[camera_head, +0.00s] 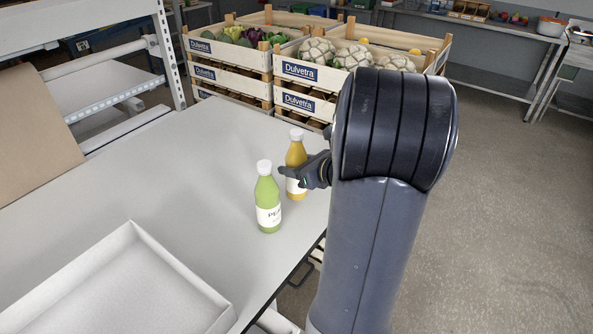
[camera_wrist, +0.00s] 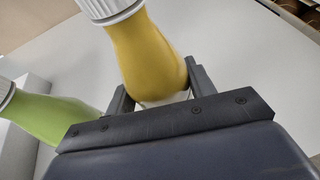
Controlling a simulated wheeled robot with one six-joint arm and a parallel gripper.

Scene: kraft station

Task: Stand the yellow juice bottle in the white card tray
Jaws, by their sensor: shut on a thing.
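The yellow juice bottle (camera_head: 296,158) has a white cap and stands upright at the right edge of the table. My gripper (camera_head: 296,176) is shut around its middle; in the wrist view the fingers (camera_wrist: 158,95) sit on either side of the yellow bottle (camera_wrist: 148,55). I cannot tell whether its base touches the table. The white card tray (camera_head: 185,268) lies at the front left of the table, and its inside looks empty in the part that shows. Its near side is cut off by the picture edge.
A green juice bottle (camera_head: 267,200) stands just left of and nearer than the yellow one, between it and the tray. It also shows in the wrist view (camera_wrist: 45,118). Stacked wooden crates (camera_head: 300,72) stand behind the table. The table's middle (camera_head: 170,180) is clear.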

